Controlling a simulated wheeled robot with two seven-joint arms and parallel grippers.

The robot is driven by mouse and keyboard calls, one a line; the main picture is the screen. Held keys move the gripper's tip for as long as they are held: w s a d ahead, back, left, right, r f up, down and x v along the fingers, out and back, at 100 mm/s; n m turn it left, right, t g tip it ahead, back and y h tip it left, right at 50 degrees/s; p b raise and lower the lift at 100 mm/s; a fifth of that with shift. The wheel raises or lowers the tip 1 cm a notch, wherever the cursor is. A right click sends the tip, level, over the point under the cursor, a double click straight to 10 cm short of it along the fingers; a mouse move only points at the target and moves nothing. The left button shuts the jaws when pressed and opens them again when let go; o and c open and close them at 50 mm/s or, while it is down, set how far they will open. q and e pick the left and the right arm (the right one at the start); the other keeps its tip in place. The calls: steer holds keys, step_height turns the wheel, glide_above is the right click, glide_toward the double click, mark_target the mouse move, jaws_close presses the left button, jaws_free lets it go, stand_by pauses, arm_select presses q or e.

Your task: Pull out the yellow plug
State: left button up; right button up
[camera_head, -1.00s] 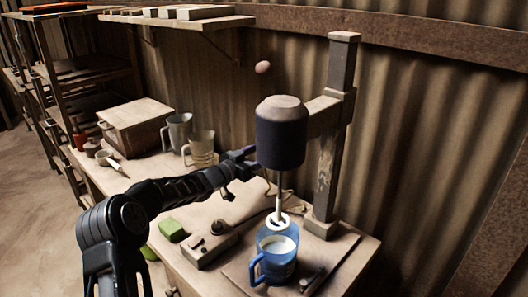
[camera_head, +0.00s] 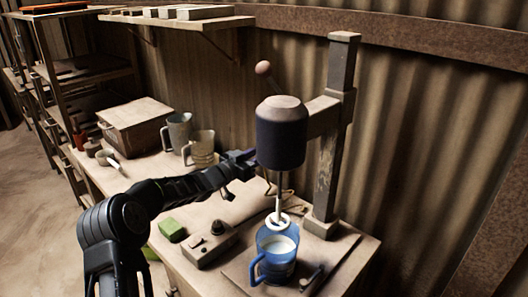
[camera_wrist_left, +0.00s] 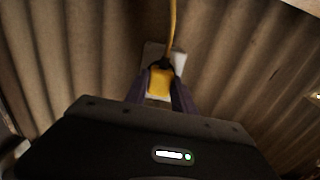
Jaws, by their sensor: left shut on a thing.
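The yellow plug (camera_wrist_left: 159,82) shows in the left wrist view, with a yellow cord (camera_wrist_left: 172,30) running up from it. It is in front of a pale socket plate (camera_wrist_left: 180,62) on the corrugated wall; I cannot tell how deep it sits. My left gripper (camera_wrist_left: 161,92) is shut on the plug, one purple finger on each side. In the head view my left gripper (camera_head: 241,160) reaches behind the dark mixer head, which hides its tips and the plug. My right gripper is in neither view.
The mixer head (camera_head: 281,135) hangs from an upright post (camera_head: 336,130) right of my gripper. A blue jug (camera_head: 276,262) with white liquid stands below its whisk. Mugs (camera_head: 201,150) and a wooden box (camera_head: 134,123) stand left. A shelf (camera_head: 180,20) is above.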

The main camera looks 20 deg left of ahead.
arm_select(q)
jaws_close()
steer(key=v, duration=0.6)
stand_by(1.2)
stand_by(0.5)
